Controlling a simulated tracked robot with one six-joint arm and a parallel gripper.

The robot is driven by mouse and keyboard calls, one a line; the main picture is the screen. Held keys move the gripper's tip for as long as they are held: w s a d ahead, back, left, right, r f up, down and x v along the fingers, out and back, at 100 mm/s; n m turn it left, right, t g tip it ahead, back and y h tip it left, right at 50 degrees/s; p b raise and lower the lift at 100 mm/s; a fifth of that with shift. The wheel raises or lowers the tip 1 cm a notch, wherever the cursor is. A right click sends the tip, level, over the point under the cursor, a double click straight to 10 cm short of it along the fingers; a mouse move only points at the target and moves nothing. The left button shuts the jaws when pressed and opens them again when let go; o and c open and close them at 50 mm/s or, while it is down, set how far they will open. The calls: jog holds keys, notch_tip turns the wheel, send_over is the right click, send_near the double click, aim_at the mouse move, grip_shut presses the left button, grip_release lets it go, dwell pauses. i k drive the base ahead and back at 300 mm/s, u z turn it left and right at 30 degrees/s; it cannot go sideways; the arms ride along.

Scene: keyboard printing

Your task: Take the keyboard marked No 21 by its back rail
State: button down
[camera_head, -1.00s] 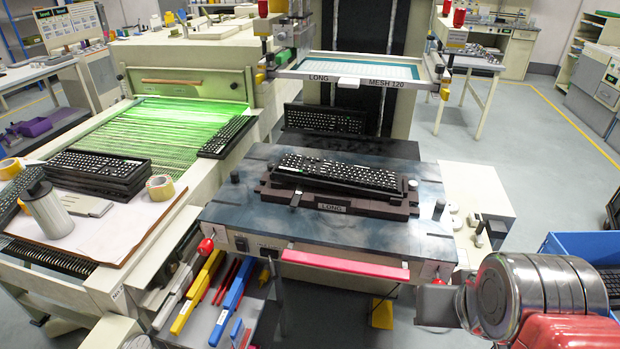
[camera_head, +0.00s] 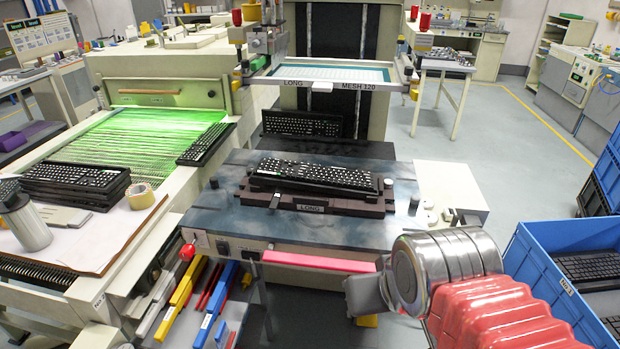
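Several black keyboards are in view, and I cannot read the mark No 21 on any of them. One keyboard (camera_head: 315,174) lies on the dark fixture (camera_head: 345,207) labelled LONG. Another keyboard (camera_head: 302,123) stands tilted behind it. One keyboard (camera_head: 205,143) lies at the right edge of the green-lit conveyor, and a stack of keyboards (camera_head: 75,180) sits at the left. A keyboard (camera_head: 590,267) lies in the blue crate at the right. My gripper (camera_head: 364,296) shows as a grey block before the machine's front edge, touching no keyboard that I can see; its fingers cannot be made out.
The blue crate (camera_head: 537,262) is at the lower right, beside my red-sleeved arm. A red-pink bar (camera_head: 318,262) runs along the machine's front. A screen frame marked MESH 120 (camera_head: 355,84) hangs above the fixture. Tape (camera_head: 140,196) and a metal can (camera_head: 25,222) are at the left.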

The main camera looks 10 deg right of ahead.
aim_at(304, 176)
jog(key=z, duration=0.05)
jog(key=i, duration=1)
jog(key=u, duration=0.05)
jog(key=k, duration=0.55)
jog(key=u, duration=2.35)
